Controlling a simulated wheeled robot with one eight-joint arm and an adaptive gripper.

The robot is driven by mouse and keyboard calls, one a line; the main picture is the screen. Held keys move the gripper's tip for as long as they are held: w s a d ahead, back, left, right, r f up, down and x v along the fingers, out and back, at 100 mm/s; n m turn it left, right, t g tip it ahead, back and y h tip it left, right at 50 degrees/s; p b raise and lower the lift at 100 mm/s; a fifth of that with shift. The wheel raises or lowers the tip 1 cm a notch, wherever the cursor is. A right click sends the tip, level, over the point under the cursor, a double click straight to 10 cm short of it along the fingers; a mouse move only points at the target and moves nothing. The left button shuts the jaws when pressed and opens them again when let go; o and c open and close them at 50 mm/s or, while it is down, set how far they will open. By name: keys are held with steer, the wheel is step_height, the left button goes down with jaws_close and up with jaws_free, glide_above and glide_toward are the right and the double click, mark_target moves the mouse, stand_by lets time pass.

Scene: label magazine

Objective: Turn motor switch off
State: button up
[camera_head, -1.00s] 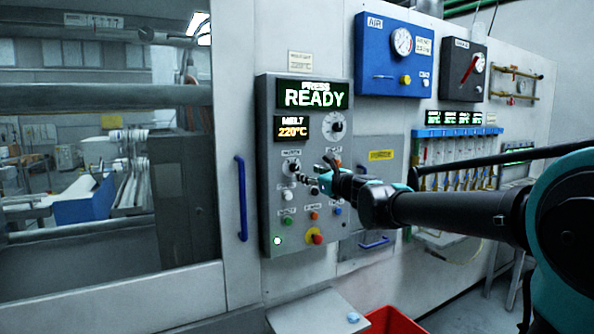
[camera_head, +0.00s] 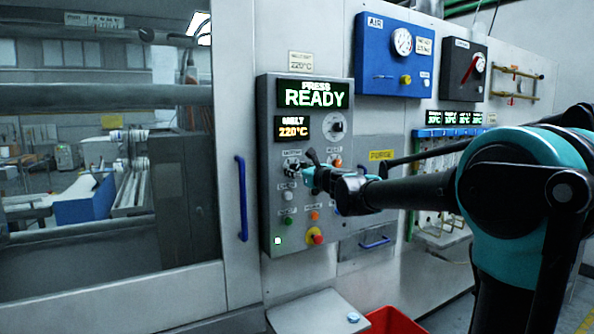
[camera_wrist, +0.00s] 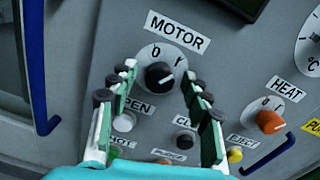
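The motor switch is a black rotary knob (camera_wrist: 159,76) on a pale round plate marked 0 and I, under the MOTOR label (camera_wrist: 177,31) in the wrist view. A white mark on the knob points to the upper right, towards the I. In the head view the motor knob (camera_head: 291,166) is on the grey control panel, left of my gripper (camera_head: 307,167). In the wrist view my gripper (camera_wrist: 159,72) is open, its fingers either side of the knob with gaps between. I cannot tell how far the fingertips are from the panel.
The orange HEAT knob (camera_wrist: 269,122) is to the right. The OPEN button (camera_wrist: 124,122) and CLOSE button (camera_wrist: 186,140) lie below the motor knob, near the fingers. A red emergency button (camera_head: 316,237) is lower on the panel. A blue handle (camera_head: 241,198) stands to the left.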

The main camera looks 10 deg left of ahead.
jaws_close()
steer(key=n, duration=0.3)
steer(key=shift+n, duration=0.3)
steer(key=n, duration=0.3)
steer(key=shift+n, duration=0.3)
steer(key=n, duration=0.6)
steer(key=shift+h, duration=0.3)
steer(key=shift+n, duration=0.4)
steer(key=shift+o, duration=0.6)
jaws_free()
